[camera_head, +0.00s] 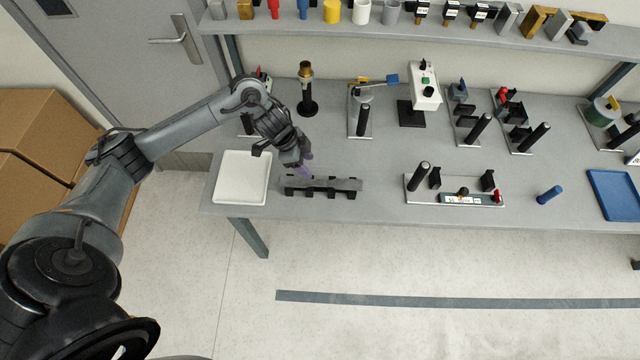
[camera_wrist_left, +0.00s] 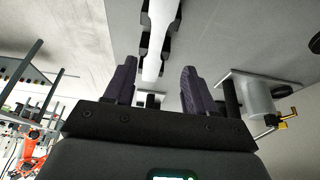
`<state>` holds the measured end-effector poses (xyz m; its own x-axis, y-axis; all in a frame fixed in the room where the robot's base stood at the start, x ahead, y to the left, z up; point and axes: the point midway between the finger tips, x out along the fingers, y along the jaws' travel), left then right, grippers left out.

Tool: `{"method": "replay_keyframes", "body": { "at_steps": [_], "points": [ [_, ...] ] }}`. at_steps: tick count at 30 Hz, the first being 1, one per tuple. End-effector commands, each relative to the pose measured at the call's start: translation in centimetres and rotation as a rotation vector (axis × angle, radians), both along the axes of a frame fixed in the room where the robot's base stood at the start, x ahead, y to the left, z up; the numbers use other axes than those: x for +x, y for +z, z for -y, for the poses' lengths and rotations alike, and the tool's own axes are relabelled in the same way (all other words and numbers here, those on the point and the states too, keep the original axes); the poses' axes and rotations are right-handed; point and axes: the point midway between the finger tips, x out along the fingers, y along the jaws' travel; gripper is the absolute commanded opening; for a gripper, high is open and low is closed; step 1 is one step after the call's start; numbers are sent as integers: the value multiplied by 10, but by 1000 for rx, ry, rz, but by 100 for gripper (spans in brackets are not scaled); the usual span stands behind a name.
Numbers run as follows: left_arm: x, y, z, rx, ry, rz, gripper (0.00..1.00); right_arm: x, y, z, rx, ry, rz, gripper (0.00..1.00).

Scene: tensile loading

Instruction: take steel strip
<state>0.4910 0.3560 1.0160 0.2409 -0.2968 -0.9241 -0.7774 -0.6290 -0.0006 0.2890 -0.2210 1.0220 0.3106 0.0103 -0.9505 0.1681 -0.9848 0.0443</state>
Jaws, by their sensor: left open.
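The steel strip (camera_head: 345,184) is a flat grey bar lying lengthwise on a low black rack (camera_head: 320,193) near the table's front edge. My left gripper (camera_head: 306,163) is above and just behind the strip's left half, pointing down. In the left wrist view, the gripper (camera_wrist_left: 158,80) is open, with its two purple fingers apart and nothing between them. There the strip (camera_wrist_left: 158,40) looks pale and dog-bone shaped, narrow in the middle. It lies in the black rack ahead of the fingertips, apart from them.
A white tray (camera_head: 219,178) stands left of the rack. A white fixture base (camera_head: 420,197) with black posts stands to the right, with a blue cylinder (camera_head: 549,195) and blue tray (camera_head: 598,190) beyond. Several tool stands line the back, below a loaded shelf (camera_head: 300,28).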

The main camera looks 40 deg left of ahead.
Motion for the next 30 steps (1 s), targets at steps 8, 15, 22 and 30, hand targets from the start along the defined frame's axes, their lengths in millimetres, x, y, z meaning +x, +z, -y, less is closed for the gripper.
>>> {"method": "replay_keyframes", "body": {
  "at_steps": [8,15,22,30],
  "points": [
    [7,-28,10,-1,0,0,55,-1,-2,-2,8,-2,-2,32],
    [9,-43,17,-2,0,-2,55,-2,-2,-4,14,-5,-5,32],
    [14,-70,27,-1,0,-2,55,-2,-3,-5,16,-6,-5,32],
    [17,-79,30,0,-1,0,55,-2,-3,-4,14,-5,-5,32]
  ]
}}
